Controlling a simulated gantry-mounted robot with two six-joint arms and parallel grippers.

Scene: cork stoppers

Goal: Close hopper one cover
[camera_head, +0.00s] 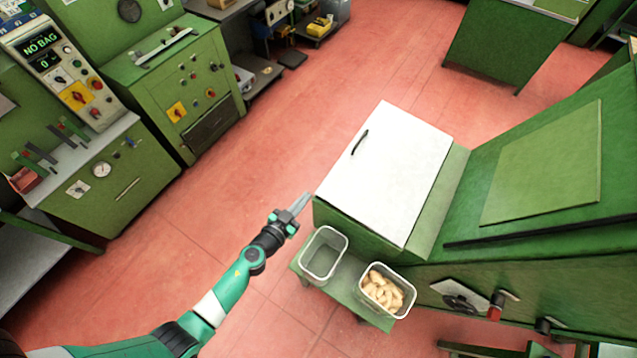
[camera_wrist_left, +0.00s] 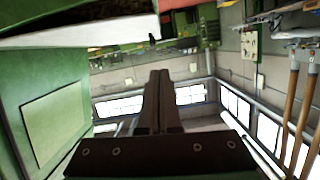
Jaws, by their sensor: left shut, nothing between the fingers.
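The white cover (camera_head: 390,170) with a dark handle (camera_head: 360,142) lies over the top of the green hopper (camera_head: 436,205) and appears flat. I cannot tell from above whether it is fully seated. Its white edge also shows at the upper left of the left wrist view (camera_wrist_left: 95,32). My left gripper (camera_head: 300,203) is shut and empty, just left of the cover's near left corner, seemingly apart from it. Its closed fingers show in the middle of the left wrist view (camera_wrist_left: 158,100). My right gripper is not in view. The hopper's inside is hidden.
An empty clear bin (camera_head: 324,254) and a bin of corks (camera_head: 385,291) stand on a green shelf (camera_head: 345,284) below the hopper. A tall green machine (camera_head: 540,240) stands on the right. Open red floor (camera_head: 240,185) lies to the left.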

